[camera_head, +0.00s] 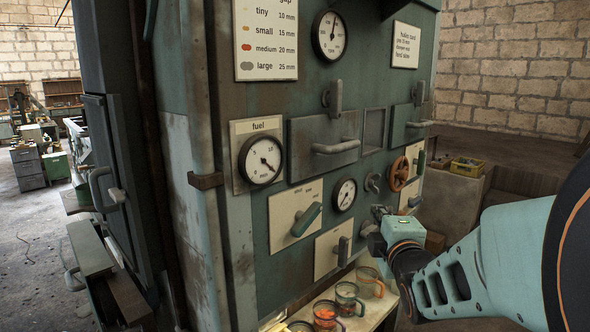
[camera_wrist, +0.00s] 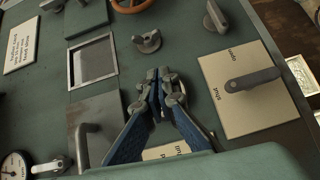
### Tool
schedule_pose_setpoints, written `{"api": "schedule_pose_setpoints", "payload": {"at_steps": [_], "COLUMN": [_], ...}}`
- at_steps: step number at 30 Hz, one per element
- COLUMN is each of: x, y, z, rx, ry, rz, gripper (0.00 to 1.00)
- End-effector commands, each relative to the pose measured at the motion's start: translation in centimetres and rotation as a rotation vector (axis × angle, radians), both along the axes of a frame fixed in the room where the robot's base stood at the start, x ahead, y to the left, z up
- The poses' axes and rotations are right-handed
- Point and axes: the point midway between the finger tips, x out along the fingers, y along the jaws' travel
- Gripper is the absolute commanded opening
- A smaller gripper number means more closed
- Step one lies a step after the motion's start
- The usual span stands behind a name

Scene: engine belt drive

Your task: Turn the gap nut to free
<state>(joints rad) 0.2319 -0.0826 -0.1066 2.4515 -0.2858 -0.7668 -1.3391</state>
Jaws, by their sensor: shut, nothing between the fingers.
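A grey wing-shaped nut (camera_wrist: 147,42) on a round base, which looks like the gap nut, sits on the green panel just beyond my fingertips in the wrist view. In the head view it shows (camera_head: 372,183) left of the orange handwheel. My gripper (camera_wrist: 163,76) is shut and empty, with its fingertips together in front of the panel. In the head view my gripper (camera_head: 379,212) is below the nut, partly hidden by my wrist. I see no contact with the nut. I cannot read any free mark beside it.
The handwheel (camera_head: 400,174) is near the nut. A plate marked open and shut (camera_wrist: 250,112) carries a lever (camera_wrist: 252,80) to the right. A framed window (camera_wrist: 93,63) lies to the left. Several glass mugs (camera_head: 346,298) stand on the shelf below. A gap chart (camera_head: 266,40) hangs above.

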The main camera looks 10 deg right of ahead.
Motion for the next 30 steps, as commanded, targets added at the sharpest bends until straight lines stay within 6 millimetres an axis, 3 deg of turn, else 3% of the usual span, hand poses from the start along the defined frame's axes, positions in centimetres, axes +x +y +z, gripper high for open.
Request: {"api": "schedule_pose_setpoints", "payload": {"at_steps": [4,8,26,30], "x": [-0.5,0.3,9.4,10.6], "y": [0.8,0.7,-0.4,-2.1], "z": [0.2,0.0,-0.2,-0.3], "rx": [-0.002,-0.003,-0.003,-0.003], "ry": [-0.008,-0.007,-0.007,-0.007], "rz": [0.018,0.020,0.020,0.016], "gripper": [0.00,0.00,0.00,0.00]}}
